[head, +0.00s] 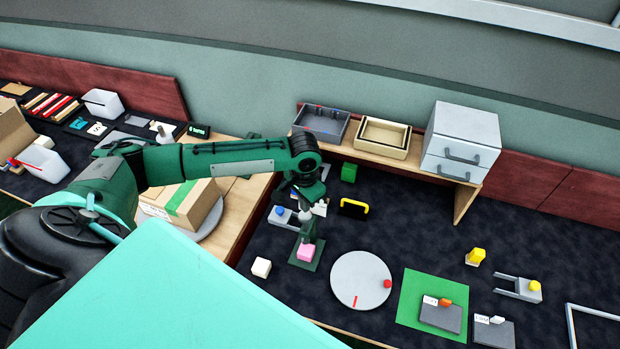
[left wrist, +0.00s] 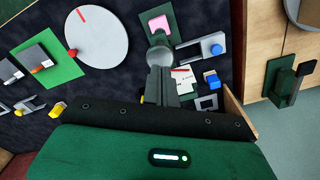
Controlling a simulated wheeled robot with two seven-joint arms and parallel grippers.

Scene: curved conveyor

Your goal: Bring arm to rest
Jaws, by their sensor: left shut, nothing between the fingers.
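My left arm reaches in from the left in the head view, bent down at the wrist. My left gripper (head: 309,232) points down, shut and empty, close above a pink block (head: 306,252). The block lies on a small dark green square (head: 298,263). In the left wrist view the shut gripper (left wrist: 160,60) shows in the middle, with the pink block (left wrist: 158,24) just beyond its tips. I see a gap between tips and block there. My right gripper is not in view.
A round grey plate (head: 358,275) and a white cube (head: 261,267) lie near the gripper. A green mat (head: 415,291) is farther right. A wooden shelf (head: 375,154) holds trays and a drawer unit (head: 460,138). A cardboard box (head: 185,205) sits under my arm.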

